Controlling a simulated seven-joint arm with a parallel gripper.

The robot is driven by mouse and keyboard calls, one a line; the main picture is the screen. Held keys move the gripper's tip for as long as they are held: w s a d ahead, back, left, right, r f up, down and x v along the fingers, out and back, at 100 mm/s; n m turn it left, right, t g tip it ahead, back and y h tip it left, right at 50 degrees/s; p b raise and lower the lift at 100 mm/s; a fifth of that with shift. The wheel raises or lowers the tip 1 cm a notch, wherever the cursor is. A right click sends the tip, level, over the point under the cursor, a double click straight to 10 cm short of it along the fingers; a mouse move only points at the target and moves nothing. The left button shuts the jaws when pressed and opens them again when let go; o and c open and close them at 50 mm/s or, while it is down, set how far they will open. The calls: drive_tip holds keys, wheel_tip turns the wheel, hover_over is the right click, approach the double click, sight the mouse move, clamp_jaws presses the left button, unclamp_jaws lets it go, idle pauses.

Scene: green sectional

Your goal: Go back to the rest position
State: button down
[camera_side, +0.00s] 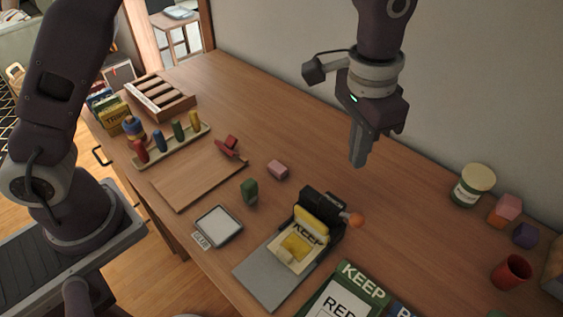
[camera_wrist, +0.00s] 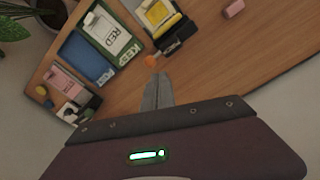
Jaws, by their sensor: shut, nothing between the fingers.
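My gripper (camera_side: 359,150) hangs above the right half of the wooden table (camera_side: 290,125) in the side view, pointing down. Its fingers are closed together with nothing between them. In the wrist view my gripper (camera_wrist: 158,82) also shows as one closed pair of fingers over bare wood. It touches nothing that I can see. My arm's upper part runs out of the top of the side view.
Near the gripper stands a black stamping device (camera_side: 322,205) with an orange knob and a yellow part. A green KEEP tray (camera_side: 362,272) lies at the front. A jar (camera_side: 473,186), blocks and a red cup (camera_side: 511,272) stand at right. A green piece (camera_side: 249,190) stands mid-table.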

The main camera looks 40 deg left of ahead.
drive_tip(key=s+a+r+n+t, duration=0.3)
drive_tip(key=s+a+r, duration=0.8)
drive_tip(key=a, duration=0.4)
drive_tip(key=s+a+n+t, duration=0.1)
drive_tip(key=s+a, duration=0.2)
drive_tip(key=s, duration=0.3)
drive_tip(key=s+a+f+n+t, duration=0.1)
drive_tip(key=s+a, duration=0.2)
drive_tip(key=s, duration=0.3)
drive_tip(key=shift+s+a, duration=0.3)
drive_tip(key=shift+a, duration=0.1)
